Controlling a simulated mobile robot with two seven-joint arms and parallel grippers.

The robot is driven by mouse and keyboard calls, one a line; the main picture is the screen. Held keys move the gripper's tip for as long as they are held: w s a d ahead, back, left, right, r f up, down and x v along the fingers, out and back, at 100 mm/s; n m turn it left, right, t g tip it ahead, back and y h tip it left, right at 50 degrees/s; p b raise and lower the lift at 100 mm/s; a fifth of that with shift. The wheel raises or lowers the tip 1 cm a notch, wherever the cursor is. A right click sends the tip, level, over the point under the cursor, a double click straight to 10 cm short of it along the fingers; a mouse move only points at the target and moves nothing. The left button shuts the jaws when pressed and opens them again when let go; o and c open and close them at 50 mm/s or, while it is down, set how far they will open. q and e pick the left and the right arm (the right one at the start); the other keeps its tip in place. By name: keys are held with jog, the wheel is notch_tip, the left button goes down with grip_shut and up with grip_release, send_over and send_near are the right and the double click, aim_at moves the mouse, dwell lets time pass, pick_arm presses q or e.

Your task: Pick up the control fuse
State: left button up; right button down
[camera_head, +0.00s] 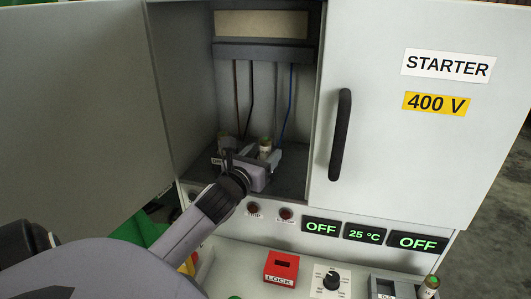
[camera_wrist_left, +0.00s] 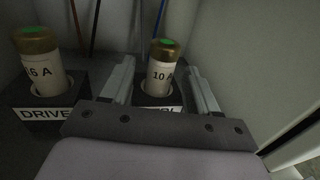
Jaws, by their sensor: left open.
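The control fuse (camera_wrist_left: 162,72) is a pale cylinder with a brass cap, a green top and the mark "10 A". It stands upright in a dark holder whose label is partly hidden by my gripper. In the head view the fuse (camera_head: 265,148) shows inside the open cabinet. My left gripper (camera_wrist_left: 161,66) is open, with one finger on each side of the fuse and visible gaps between. In the head view my left gripper (camera_head: 252,160) reaches into the cabinet. My right gripper is not in view.
Wires hang behind. The cabinet's right door (camera_head: 400,130) is closed; another fuse (camera_head: 430,288) and a red lock block (camera_head: 282,267) are on the panel below.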

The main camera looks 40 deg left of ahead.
pick_arm(q)
jog(key=shift+x, duration=1)
jog(key=c, duration=1)
jog(key=shift+c, duration=0.2)
notch_tip(320, 180, up, 10)
jog(key=p, duration=1)
jog(key=shift+p, duration=0.35)
jog(key=shift+s, duration=0.1)
